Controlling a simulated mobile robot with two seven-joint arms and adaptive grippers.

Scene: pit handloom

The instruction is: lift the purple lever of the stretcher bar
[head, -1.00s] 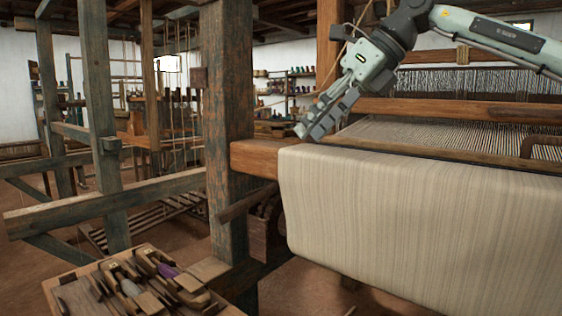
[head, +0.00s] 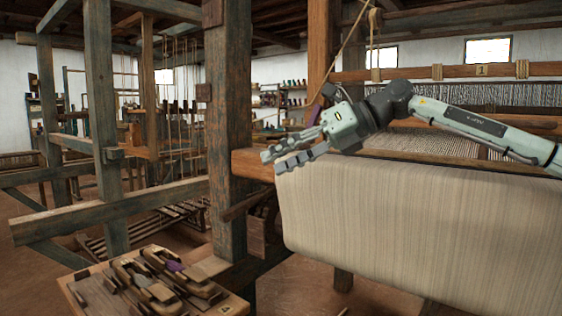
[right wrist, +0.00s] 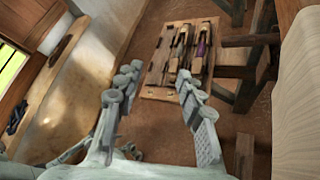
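The purple lever (head: 174,265) shows as a small purple patch among wooden tools on a board at the lower left of the head view. It also shows in the right wrist view (right wrist: 201,48), near the board's right side. It seems to belong to one of the long wooden pieces, the stretcher bar (head: 186,279); its exact form is too small to tell. My right gripper (head: 271,162) is open and empty in front of the loom post, above and to the right of the board, well apart from it. My left gripper is out of view.
The wooden board (head: 92,297) carries several dark tools. A thick loom post (head: 229,120) stands behind it. The cloth-wrapped beam (head: 420,225) fills the right side, below my right arm. A horizontal rail (head: 110,208) runs left of the post. Earthen floor lies around the board.

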